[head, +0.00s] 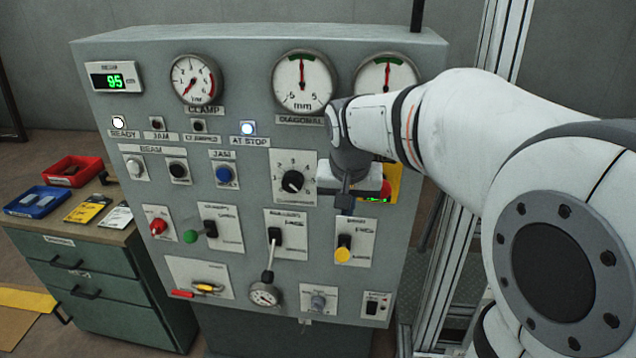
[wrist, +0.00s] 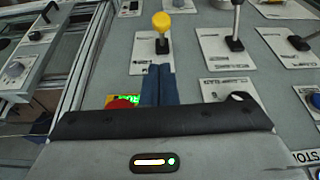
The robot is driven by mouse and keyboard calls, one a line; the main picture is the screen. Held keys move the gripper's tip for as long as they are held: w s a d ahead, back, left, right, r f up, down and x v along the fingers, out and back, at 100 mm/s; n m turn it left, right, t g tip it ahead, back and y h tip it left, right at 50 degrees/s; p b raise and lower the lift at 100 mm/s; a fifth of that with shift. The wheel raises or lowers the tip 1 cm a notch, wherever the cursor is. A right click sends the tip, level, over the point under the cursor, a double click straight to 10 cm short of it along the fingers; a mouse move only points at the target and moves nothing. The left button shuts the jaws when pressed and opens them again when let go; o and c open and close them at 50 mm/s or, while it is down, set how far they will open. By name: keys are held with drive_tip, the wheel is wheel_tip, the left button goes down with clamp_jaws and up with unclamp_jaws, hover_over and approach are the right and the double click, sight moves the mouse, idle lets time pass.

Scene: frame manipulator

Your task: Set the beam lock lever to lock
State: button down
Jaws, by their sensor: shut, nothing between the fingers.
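In the wrist view, which looks upside down, the yellow knob (wrist: 162,21) points to the top, away from the fingers. My gripper (head: 345,205) is shut and empty, just above the lever plate. Its blue fingers (wrist: 160,84) are together, pointing at the lever, with a visible gap to the knob.
A rotary selector (head: 292,181) sits left of my gripper. A red button (wrist: 123,103) on a yellow plate is close by. A metal frame (head: 436,270) stands right of the panel.

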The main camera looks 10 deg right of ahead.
drive_tip(key=shift+w+r, duration=0.35)
drive_tip(key=shift+w, duration=0.2)
drive_tip(key=shift+w+r, duration=0.3)
drive_tip(key=shift+w, duration=0.25)
drive_tip(key=shift+f, duration=0.1)
